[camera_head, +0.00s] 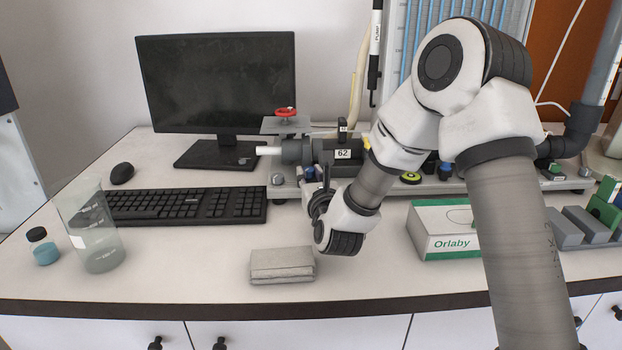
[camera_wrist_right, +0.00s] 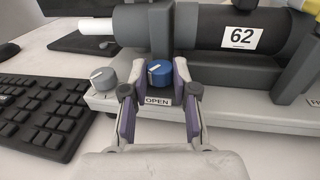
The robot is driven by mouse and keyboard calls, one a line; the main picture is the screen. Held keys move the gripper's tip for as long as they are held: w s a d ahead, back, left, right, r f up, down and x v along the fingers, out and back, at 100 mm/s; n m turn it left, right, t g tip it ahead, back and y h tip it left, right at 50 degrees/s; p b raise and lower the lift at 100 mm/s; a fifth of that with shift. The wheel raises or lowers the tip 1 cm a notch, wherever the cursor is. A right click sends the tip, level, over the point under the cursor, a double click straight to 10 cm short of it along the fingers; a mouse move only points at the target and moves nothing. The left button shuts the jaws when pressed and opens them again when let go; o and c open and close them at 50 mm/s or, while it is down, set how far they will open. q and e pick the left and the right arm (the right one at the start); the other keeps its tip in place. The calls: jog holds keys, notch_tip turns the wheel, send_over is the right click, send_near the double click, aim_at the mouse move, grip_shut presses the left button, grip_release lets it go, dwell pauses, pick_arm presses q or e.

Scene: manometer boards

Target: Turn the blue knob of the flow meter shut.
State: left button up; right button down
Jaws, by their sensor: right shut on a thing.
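The blue knob (camera_wrist_right: 159,73) sits on the front of the pale flow meter base (camera_wrist_right: 250,119), with an "OPEN" label just below it. Its white pointer mark shows on top. My right gripper (camera_wrist_right: 158,82) has its two fingers on either side of the knob and is shut on it. In the head view the right gripper (camera_head: 315,186) reaches to the base from the front, and its own wrist partly covers the knob area. My left gripper is not in view.
A grey knob (camera_wrist_right: 103,78) stands left of the blue one. A black cylinder marked 62 (camera_wrist_right: 270,30) lies behind. The keyboard (camera_head: 190,205) is close on the left.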

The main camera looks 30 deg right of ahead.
jog(key=m+g+h+b, duration=0.1)
jog(key=h+b, duration=0.1)
jog(key=m+g+h+b, duration=0.1)
jog(key=m+h+b, duration=0.1)
jog(key=h, duration=0.1)
jog(key=shift+w+a+f+m+g, duration=0.2)
jog(key=shift+a+m+g, duration=0.1)
jog(key=shift+a+g, duration=0.1)
jog(key=m+g+h+b, duration=0.2)
jog(key=m+g+h, duration=0.1)
jog(key=shift+w+a+b, duration=0.1)
jog(key=shift+w+b, duration=0.05)
jog(key=shift+b, duration=0.15)
jog(key=shift+w+r+m+g+h+b, duration=0.1)
jog(key=shift+r+m+g+h+b, duration=0.1)
jog(key=shift+m+g+h+b, duration=0.65)
jog(key=shift+g+p, duration=0.35)
jog(key=shift+g, duration=0.1)
jog(key=c, duration=0.9)
grip_release()
notch_tip(320, 180, up, 10)
jog(key=shift+r, duration=0.1)
